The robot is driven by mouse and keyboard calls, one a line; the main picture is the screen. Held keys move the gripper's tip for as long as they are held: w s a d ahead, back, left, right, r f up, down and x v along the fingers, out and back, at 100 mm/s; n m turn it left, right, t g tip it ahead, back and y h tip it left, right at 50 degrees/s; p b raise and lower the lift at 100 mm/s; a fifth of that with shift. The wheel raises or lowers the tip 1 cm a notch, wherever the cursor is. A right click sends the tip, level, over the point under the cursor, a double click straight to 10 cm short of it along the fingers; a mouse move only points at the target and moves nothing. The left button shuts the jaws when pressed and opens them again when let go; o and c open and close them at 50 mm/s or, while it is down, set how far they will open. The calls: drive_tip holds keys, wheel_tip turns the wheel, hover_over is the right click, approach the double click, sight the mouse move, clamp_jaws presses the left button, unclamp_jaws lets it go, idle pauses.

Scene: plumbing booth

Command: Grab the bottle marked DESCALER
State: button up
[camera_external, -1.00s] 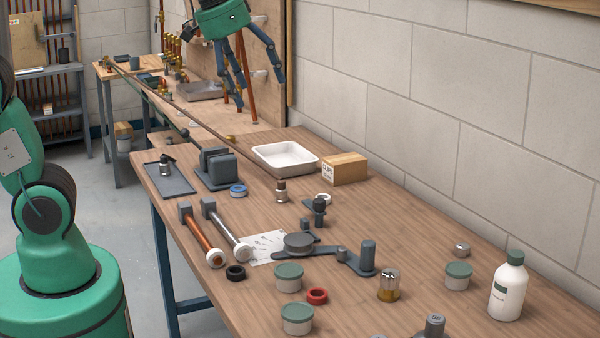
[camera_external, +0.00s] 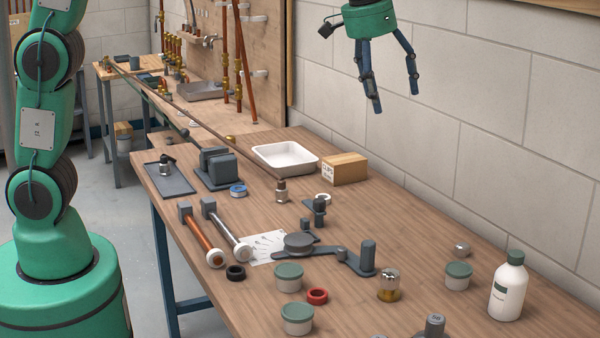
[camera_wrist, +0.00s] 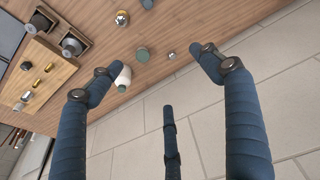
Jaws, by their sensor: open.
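A white bottle (camera_external: 507,292) with a dark green cap and a small green label stands upright at the right end of the workbench. The label text is too small to read. In the wrist view the bottle (camera_wrist: 123,75) shows next to the left finger, which partly covers it. My gripper (camera_external: 394,98) is open and empty, high above the bench near the wall, to the left of the bottle in the outside view. Its three blue fingers are spread in the wrist view (camera_wrist: 153,66).
A green-lidded jar (camera_external: 458,276) and a small metal cap (camera_external: 461,250) stand beside the bottle. A brass-and-glass fitting (camera_external: 389,286) is further left. The block wall (camera_external: 480,110) runs along the bench's back. Bench surface around the bottle is mostly clear.

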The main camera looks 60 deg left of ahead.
drive_tip(key=w+d+f+p, duration=0.2)
drive_tip(key=w+d+f, duration=0.5)
drive_tip(key=w+d, duration=0.45)
drive_tip(key=g+p, duration=0.2)
hover_over(516, 253)
drive_tip(key=shift+n+y, duration=0.3)
drive_tip(key=shift+n, duration=0.1)
drive_tip(key=f, duration=0.8)
drive_tip(key=s+f, duration=0.1)
drive_tip(key=f, duration=0.4)
drive_tip(key=shift+d+f, duration=0.1)
drive_tip(key=shift+d, duration=0.05)
drive_tip(key=shift+w+f+b, duration=0.2)
drive_tip(key=shift+f, duration=1.25)
drive_tip(key=shift+w+f+b, duration=0.2)
drive_tip(key=shift+f+b, duration=0.05)
drive_tip(key=shift+f, duration=1.15)
drive_tip(key=shift+w+f+b, duration=0.2)
drive_tip(key=shift+f, duration=1.25)
drive_tip(key=shift+w+a+f+b, duration=0.2)
drive_tip(key=shift+f+b, duration=0.15)
drive_tip(key=shift+f, duration=0.95)
drive_tip(key=shift+w+a+f+b, duration=0.15)
drive_tip(key=shift+f+b, duration=0.2)
drive_tip(key=shift+f, duration=0.9)
drive_tip(key=shift+d, duration=0.1)
